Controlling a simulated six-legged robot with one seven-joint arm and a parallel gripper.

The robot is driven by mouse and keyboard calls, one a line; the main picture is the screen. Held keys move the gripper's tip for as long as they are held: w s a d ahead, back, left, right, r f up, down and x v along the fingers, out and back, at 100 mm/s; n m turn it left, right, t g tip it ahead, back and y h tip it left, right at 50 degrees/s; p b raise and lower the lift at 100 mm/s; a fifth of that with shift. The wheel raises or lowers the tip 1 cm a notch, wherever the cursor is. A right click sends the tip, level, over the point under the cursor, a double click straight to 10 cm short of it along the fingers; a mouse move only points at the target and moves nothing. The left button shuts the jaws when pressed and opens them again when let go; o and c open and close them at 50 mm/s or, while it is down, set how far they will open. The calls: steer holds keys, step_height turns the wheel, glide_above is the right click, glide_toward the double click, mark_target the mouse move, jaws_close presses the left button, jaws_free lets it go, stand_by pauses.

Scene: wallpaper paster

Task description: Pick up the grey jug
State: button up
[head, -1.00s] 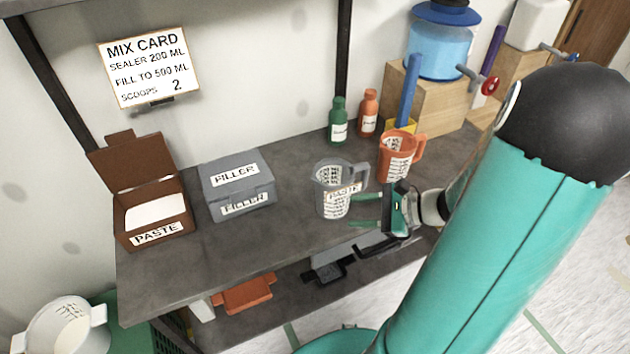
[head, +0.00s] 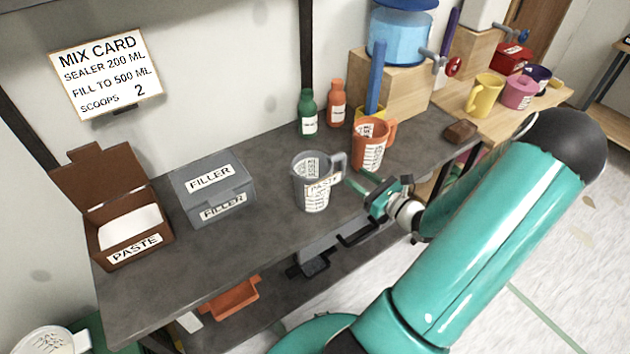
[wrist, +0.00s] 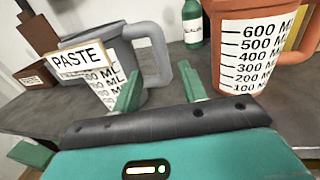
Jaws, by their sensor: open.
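The grey jug (head: 309,190) stands upright on the dark bench, with a PASTE label and a white measuring scale on its side. Its handle points right, towards the orange jug. In the wrist view the grey jug (wrist: 120,75) is at left centre, with its handle in front of my fingers. My gripper (head: 364,184) is open and empty, just right of the grey jug. In the wrist view my gripper's green fingers (wrist: 162,90) point towards the handle; the handle does not appear to be between them, though I cannot tell the exact gap.
An orange jug (head: 370,150) stands close behind my gripper, at right in the wrist view. A green bottle (head: 308,118) and an orange bottle (head: 336,106) stand at the back. A grey FILLER box (head: 212,190) and a brown PASTE box (head: 128,240) are to the left, with clear bench before them.

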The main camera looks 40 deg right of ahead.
mark_target(342, 166)
steer(key=shift+w+a, duration=0.1)
steer(key=shift+w, duration=3.5)
jaws_close()
